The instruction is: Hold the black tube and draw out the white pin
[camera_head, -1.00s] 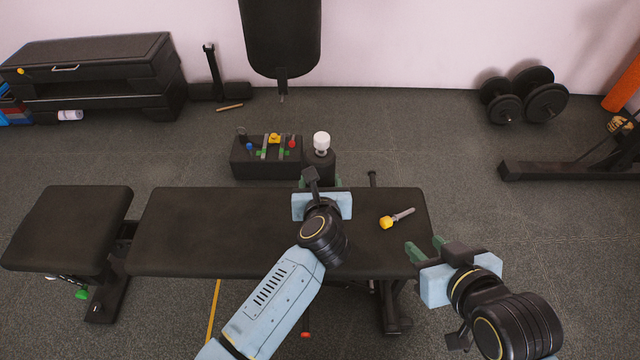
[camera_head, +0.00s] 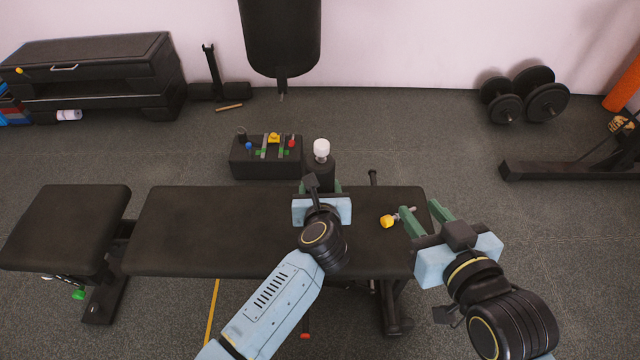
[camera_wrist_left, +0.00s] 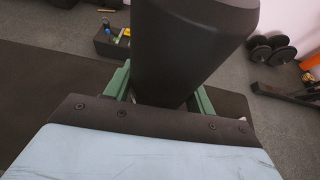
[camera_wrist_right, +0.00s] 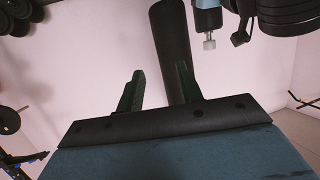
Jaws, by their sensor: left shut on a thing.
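The black tube (camera_head: 321,172) stands upright beyond the far edge of the black bench, with the white pin (camera_head: 321,148) showing at its top. My left gripper (camera_head: 321,185) is shut on the tube; the left wrist view shows the tube (camera_wrist_left: 190,45) large between its fingers. My right gripper (camera_head: 420,215) is open and empty over the bench's right end, apart from the tube and lower right of the pin. In the right wrist view, which looks upside down, the pin (camera_wrist_right: 209,42) hangs beyond the open fingers (camera_wrist_right: 158,90).
A yellow-headed tool (camera_head: 388,221) lies on the bench (camera_head: 200,230), partly hidden by a right finger. A black box (camera_head: 265,170) with small coloured tools stands left of the tube. A black punching bag (camera_head: 280,35) hangs behind. Dumbbells (camera_head: 525,98) lie far right.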

